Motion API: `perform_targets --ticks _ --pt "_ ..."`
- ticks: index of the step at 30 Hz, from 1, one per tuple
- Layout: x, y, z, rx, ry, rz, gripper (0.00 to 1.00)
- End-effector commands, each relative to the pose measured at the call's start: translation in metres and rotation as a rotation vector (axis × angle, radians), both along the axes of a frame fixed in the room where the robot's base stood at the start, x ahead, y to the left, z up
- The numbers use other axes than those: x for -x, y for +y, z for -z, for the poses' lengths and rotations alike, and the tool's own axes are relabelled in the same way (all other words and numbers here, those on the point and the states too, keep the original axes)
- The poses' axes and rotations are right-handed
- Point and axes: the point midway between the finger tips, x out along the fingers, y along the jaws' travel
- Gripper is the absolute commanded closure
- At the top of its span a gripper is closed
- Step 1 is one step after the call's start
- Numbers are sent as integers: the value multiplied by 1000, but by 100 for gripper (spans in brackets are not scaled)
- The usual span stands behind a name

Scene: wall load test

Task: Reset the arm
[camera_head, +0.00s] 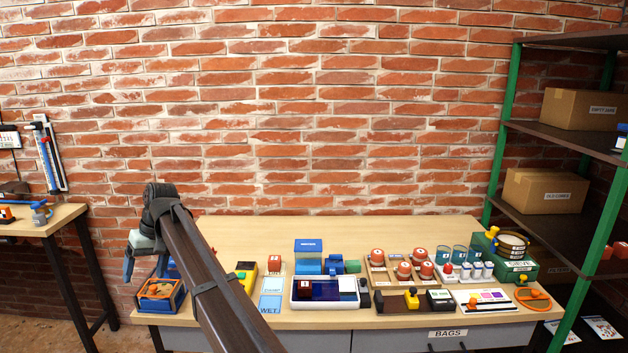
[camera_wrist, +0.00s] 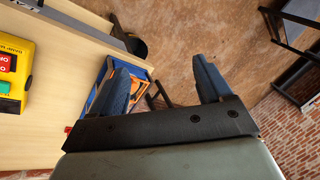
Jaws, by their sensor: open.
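My gripper (camera_head: 143,266) hangs at the left end of the workbench in the head view, above and beside the blue bin (camera_head: 160,296) with orange contents. In the wrist view my gripper (camera_wrist: 165,85) shows two blue fingers spread wide with nothing between them. The blue bin (camera_wrist: 143,92) shows partly behind the left finger there. My dark arm crosses the left part of the bench in the head view and hides some of what lies behind it.
The workbench (camera_head: 225,226) carries a yellow box with buttons (camera_head: 246,277), a white tray (camera_head: 325,303), red-capped jars (camera_head: 404,270) and a green sieve case (camera_head: 515,270). A green-posted shelf (camera_head: 501,150) stands right. A side table (camera_head: 45,222) stands left, with open floor between.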

Motion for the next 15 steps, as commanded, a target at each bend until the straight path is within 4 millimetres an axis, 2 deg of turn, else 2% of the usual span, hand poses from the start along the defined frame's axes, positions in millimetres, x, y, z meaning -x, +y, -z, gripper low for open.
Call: perform_targets --ticks 1,8,11,15 --pt "2 -6 14 6 7 5 21" --pt "-3 -36 76 40 31 46 21" --pt "-7 -58 111 62 45 76 21" --pt "-12 -100 171 104 69 132 21"
